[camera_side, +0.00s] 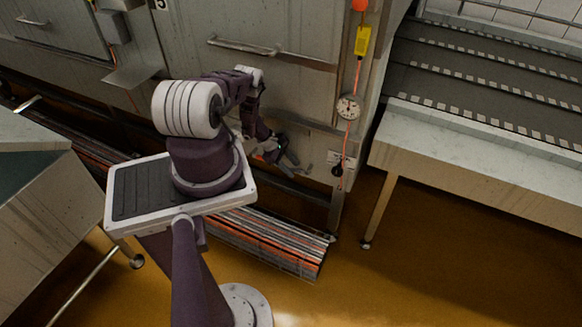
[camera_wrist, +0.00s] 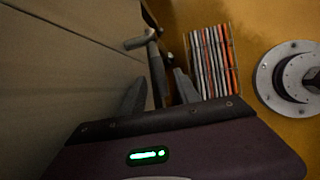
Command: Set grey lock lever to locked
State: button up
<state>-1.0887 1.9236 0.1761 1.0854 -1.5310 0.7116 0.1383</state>
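A grey lever (camera_wrist: 153,55) with a short crossbar at its end shows in the wrist view, beside the grey panel face. My gripper (camera_wrist: 160,76) has its two dark fingers apart, one on each side of the lever's shaft as seen from the wrist. I cannot tell whether either finger touches it. In the side view my gripper (camera_side: 287,158) is low against the front of the big grey cabinet (camera_side: 222,75). The lever is hard to make out there, as my gripper and arm are in front of that area.
A striped floor bundle (camera_side: 270,245) lies below my gripper; it also shows in the wrist view (camera_wrist: 213,62). A yellow tag (camera_side: 362,41), a round gauge (camera_side: 348,107) and an orange cord are to the right. A pale bench (camera_side: 480,165) stands further right, with open floor before it.

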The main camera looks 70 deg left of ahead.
jog(key=v, duration=0.7)
jog(key=shift+d, duration=0.1)
jog(key=c, duration=0.4)
jog(key=shift+d+r+m, duration=0.1)
jog(key=shift+d+m, duration=0.2)
jog(key=shift+m, duration=0.3)
jog(key=c, duration=0.3)
jog(key=r+m, duration=0.1)
jog(key=m, duration=0.1)
jog(key=d+m+g, duration=0.1)
jog(key=m, duration=0.2)
jog(key=s+d+r+m, duration=0.1)
jog(key=m, duration=0.1)
jog(key=shift+d+r+m+g, duration=0.1)
jog(key=shift+r+m+g, duration=0.2)
jog(key=shift+r+m, duration=0.1)
grip_shut()
notch_tip(320, 180, up, 6)
jog(key=a+m+y, duration=0.2)
jog(key=m, duration=0.6)
jog(key=shift+m, duration=0.4)
jog(key=x, duration=1.3)
jog(key=shift+s+d+f, duration=0.1)
jog(key=shift+f, duration=0.35)
